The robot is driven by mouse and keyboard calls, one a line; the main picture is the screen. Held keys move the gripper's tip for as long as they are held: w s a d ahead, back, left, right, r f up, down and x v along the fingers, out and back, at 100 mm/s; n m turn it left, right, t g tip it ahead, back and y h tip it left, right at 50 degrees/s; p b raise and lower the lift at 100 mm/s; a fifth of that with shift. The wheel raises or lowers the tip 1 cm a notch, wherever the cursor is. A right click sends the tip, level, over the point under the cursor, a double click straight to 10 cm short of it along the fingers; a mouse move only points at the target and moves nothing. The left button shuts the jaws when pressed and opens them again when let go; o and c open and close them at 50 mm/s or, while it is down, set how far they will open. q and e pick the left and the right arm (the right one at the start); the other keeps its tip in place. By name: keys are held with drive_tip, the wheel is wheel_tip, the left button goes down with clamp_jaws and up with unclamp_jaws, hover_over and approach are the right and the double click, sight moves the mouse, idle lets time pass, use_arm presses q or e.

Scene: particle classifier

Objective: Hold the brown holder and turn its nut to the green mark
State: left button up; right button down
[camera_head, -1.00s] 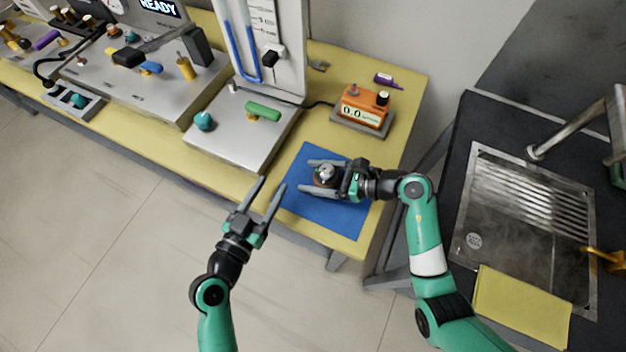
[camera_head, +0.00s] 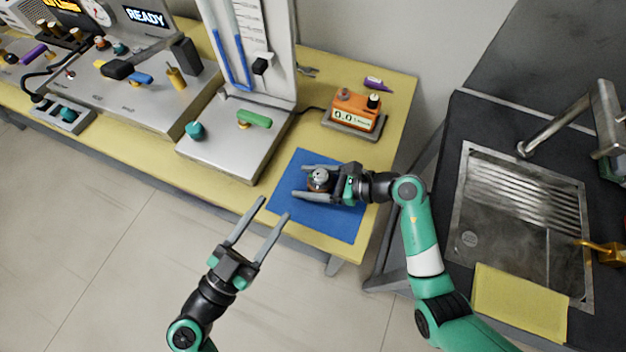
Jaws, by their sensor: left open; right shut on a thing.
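The brown holder (camera_head: 317,186) with a grey metal nut (camera_head: 321,175) on top stands on the blue mat (camera_head: 330,221) near the table's right end. My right gripper (camera_head: 303,182) comes from the right and is shut on the holder, one finger on its far side and one on its near side. My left gripper (camera_head: 274,207) is open and empty, off the front edge of the table, to the lower left of the holder. Its fingers point up and right toward the mat. I cannot make out the green mark.
An orange meter (camera_head: 356,109) reading 0.0 stands behind the mat, with a purple object (camera_head: 377,84) beyond it. A grey base with a tall gauge, a green-handled valve (camera_head: 254,119) and a teal knob (camera_head: 195,130) stands left of the mat. A sink (camera_head: 520,215) lies right.

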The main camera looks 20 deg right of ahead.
use_arm(q)
drive_tip(key=g+y, duration=0.1)
drive_tip(key=g, duration=0.1)
approach(317, 179)
drive_tip(key=x, duration=0.8)
drive_tip(key=shift+w+d+r, duration=0.1)
drive_tip(key=shift+d+r, duration=0.05)
drive_tip(key=shift+d, duration=0.15)
clamp_jaws()
